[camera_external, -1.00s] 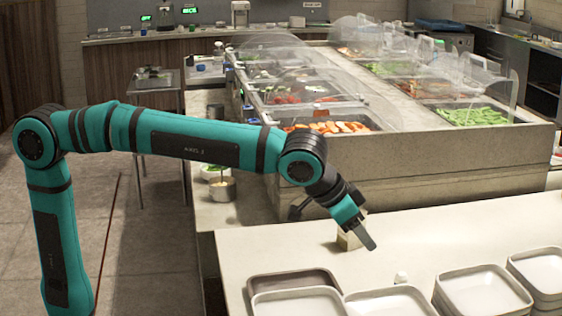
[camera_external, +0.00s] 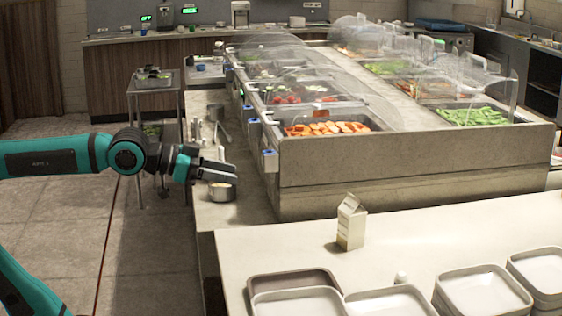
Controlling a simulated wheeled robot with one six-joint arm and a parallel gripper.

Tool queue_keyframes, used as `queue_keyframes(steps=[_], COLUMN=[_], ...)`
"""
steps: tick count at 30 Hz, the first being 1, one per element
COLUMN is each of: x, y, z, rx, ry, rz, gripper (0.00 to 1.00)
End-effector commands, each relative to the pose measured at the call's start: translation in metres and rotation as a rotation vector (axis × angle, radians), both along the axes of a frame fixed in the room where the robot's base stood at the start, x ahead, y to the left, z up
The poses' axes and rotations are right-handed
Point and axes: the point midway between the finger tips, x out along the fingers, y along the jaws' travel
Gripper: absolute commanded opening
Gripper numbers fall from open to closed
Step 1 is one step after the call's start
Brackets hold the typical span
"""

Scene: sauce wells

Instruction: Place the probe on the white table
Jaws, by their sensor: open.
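My gripper (camera_external: 226,172) is open, at the end of the teal arm on the left. In the picture it is over the narrow pale ledge (camera_external: 205,215) beside the food wells, just above a small pale cup (camera_external: 222,192). I cannot tell its exact height or whether it touches anything. Several small upright items (camera_external: 197,130) stand on the ledge behind it. I cannot make out for certain which thing is the probe. The white table (camera_external: 285,248) is the pale surface in the foreground, right of the gripper.
A milk carton (camera_external: 350,222) stands upright on the white table. A small white object (camera_external: 401,278) sits near several stacked trays (camera_external: 480,290) along the front. The food-well counter (camera_external: 400,165) with clear covers stands behind. The table's left part is clear.

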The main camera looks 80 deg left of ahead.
Motion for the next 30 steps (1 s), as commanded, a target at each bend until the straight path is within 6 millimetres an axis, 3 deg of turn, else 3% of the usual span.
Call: queue_keyframes(steps=[1, 6, 12, 30], x=[-0.017, -0.058, -0.086, -0.091], y=[0.007, 0.022, 0.03, 0.032], z=[-0.001, -0.005, -0.011, -0.011], rx=[0.004, 0.021, 0.037, 0.041], ry=[-0.037, -0.147, -0.221, -0.237], rz=[0.011, 0.035, 0.057, 0.061], gripper=[0.47, 0.47, 0.47, 0.47])
